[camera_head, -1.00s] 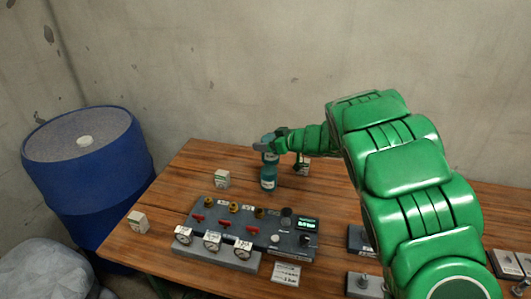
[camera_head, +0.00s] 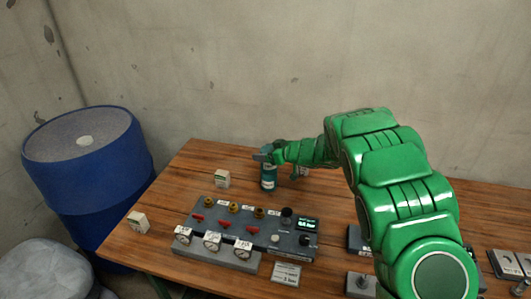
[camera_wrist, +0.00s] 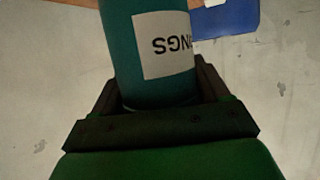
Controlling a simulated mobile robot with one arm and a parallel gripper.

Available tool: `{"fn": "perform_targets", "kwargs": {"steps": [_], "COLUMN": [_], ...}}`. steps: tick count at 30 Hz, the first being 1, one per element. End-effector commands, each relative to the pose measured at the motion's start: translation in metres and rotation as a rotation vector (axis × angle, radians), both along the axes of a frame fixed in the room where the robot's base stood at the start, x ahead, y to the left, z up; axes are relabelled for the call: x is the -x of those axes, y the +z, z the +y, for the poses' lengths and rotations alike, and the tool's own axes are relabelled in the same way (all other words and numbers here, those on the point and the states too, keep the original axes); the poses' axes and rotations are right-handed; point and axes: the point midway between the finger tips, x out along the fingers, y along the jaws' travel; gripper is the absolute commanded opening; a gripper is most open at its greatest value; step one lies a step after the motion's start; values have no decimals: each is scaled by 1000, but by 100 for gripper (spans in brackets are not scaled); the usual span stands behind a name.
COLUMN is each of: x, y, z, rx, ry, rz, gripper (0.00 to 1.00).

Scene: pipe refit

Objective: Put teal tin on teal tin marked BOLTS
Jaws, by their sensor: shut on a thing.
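My gripper (camera_head: 266,157) is over the back of the wooden table. In the wrist view (camera_wrist: 158,112) it is shut on a teal tin (camera_wrist: 165,60). The held tin's white label shows upside down with letters ending in "NGS"; the rest curves out of sight. In the head view the gripper hides most of the held tin. Another teal tin (camera_head: 268,180) stands upright on the table just below the gripper. Its label is too small to read, so I cannot tell whether it says BOLTS. I cannot tell whether the two tins touch.
A grey panel (camera_head: 262,232) with red valves, gauges and brass fittings lies in front. Small white boxes stand at the left of the table (camera_head: 222,179) and near its corner (camera_head: 138,222). A blue barrel (camera_head: 85,170) stands left of the table. Concrete walls rise behind.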

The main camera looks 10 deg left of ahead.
Motion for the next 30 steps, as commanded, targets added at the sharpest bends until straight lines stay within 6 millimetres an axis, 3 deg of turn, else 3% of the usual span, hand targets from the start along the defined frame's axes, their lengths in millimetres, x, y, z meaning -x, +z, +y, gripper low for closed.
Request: {"fn": "perform_targets", "kwargs": {"steps": [9, 10, 15, 24, 30], "x": [0, 0, 0, 0, 7], "y": [-2, -2, -2, 2, 8], "z": [0, 0, 0, 0, -18], "rx": [-1, 0, -1, 0, 0], "ry": [0, 0, 0, 0, -2], "rz": [0, 0, 0, 0, 3], "gripper": [36, 78, 100, 100, 100]}}
